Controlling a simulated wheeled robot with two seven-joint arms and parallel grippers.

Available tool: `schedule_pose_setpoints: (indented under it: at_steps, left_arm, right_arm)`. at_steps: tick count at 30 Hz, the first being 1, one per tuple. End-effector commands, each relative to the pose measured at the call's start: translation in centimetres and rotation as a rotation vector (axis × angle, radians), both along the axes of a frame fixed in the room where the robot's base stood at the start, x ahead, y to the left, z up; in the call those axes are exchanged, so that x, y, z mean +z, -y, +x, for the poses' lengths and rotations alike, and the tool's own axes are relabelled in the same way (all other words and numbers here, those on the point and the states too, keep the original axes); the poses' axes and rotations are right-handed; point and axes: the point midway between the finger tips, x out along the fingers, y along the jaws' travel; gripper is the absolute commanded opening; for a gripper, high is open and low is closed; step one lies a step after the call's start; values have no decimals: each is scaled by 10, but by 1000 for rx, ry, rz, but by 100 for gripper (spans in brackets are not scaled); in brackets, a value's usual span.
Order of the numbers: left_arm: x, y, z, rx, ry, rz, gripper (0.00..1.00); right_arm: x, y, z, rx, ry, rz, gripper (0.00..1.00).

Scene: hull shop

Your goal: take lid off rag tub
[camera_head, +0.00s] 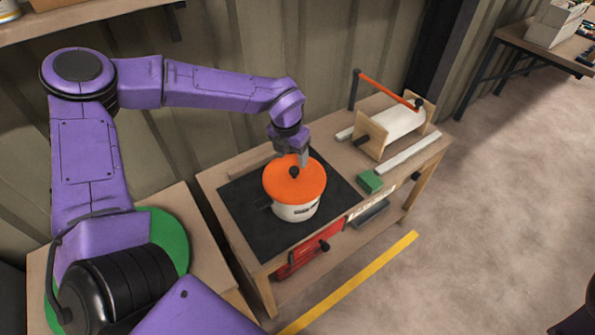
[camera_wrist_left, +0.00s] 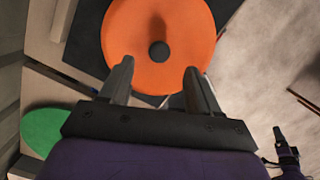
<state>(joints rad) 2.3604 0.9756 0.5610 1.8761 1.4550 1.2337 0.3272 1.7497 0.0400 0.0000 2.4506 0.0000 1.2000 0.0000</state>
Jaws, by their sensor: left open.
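The rag tub (camera_head: 296,210) is a white pot-like tub standing on a black mat on the wooden bench. Its orange lid (camera_head: 311,178) with a dark round knob (camera_head: 294,172) sits on top. In the left wrist view the lid (camera_wrist_left: 185,25) and knob (camera_wrist_left: 158,51) show beyond the fingertips. My left gripper (camera_head: 292,160) is just above the far part of the lid, close to the knob. Its fingers (camera_wrist_left: 158,75) are apart with nothing between them, and the knob lies ahead of the gap. I cannot tell whether the fingers touch the lid.
The black mat (camera_head: 240,210) lies on the bench. To the right are a green block (camera_head: 369,182), a white roll in a wooden stand (camera_head: 400,128) and an orange bar (camera_head: 388,90). Open floor (camera_head: 480,220) lies right.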

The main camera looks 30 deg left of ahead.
Motion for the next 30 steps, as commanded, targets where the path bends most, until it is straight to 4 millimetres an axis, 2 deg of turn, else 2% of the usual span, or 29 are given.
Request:
schedule_pose_setpoints:
  at_steps: [8, 12, 19, 20, 25, 30]
  left_arm:
    - [-40, 0, 4, -4, -7, 3, 62]
    - [-61, 1, 8, -4, -3, 2, 62]
    - [-65, 2, 9, -5, 0, 1, 62]
    - [-65, 2, 9, -5, 0, 1, 59]
    - [-65, 2, 9, -5, 0, 1, 3]
    - [-64, 2, 9, -6, 0, 1, 2]
  right_arm:
    - [18, 0, 0, 0, 1, -1, 64]
    - [19, 0, 1, 0, 1, 0, 64]
    - [18, 0, 0, 0, 1, -1, 64]
    - [18, 0, 0, 0, 1, -1, 64]
    - [18, 0, 0, 0, 1, -1, 64]
    - [18, 0, 0, 0, 1, -1, 64]
